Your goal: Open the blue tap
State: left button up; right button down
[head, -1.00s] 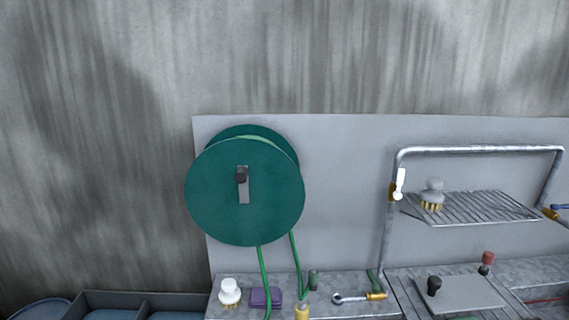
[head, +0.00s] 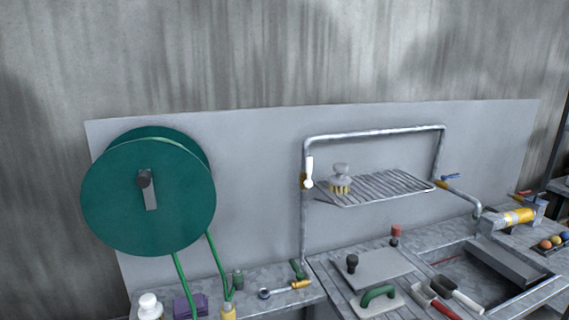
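The blue tap (head: 451,177) is a small blue lever on a brass valve in the metal pipe, at the right end of the wire rack. Its lever lies roughly level, pointing right along the view. A second tap with a white lever (head: 309,172) sits on the left upright of the same pipe, its lever upright. Neither of my grippers shows in the head view.
A green hose reel (head: 148,198) hangs at the left. The bench below carries a grey board (head: 372,268), a green-handled plate (head: 378,297), scoops (head: 455,292) and a yellow-banded device (head: 518,216).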

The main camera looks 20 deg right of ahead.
aim_at(445, 178)
jog(key=i+l+z, duration=0.2)
jog(key=l+z, duration=0.25)
jog(key=i+l+z, duration=0.25)
jog(key=z, duration=0.25)
jog(key=i+l+z, duration=0.3)
jog(key=z, duration=0.15)
jog(key=i+l+u, duration=0.1)
jog(key=u, duration=1.15)
jog(key=l+u, duration=0.2)
jog(key=l, duration=0.2)
jog(key=k+l+u, duration=0.2)
jog(key=l, duration=0.15)
jog(key=l+u, duration=0.2)
jog(key=l, duration=0.2)
jog(key=k+l+u, duration=0.2)
jog(key=l, duration=0.15)
jog(key=l+u, duration=0.2)
jog(key=l, duration=0.2)
jog(key=k+l+u, duration=0.2)
jog(key=k+l, duration=0.2)
jog(key=l, duration=0.15)
jog(key=k+l, duration=0.2)
jog(key=l, duration=0.2)
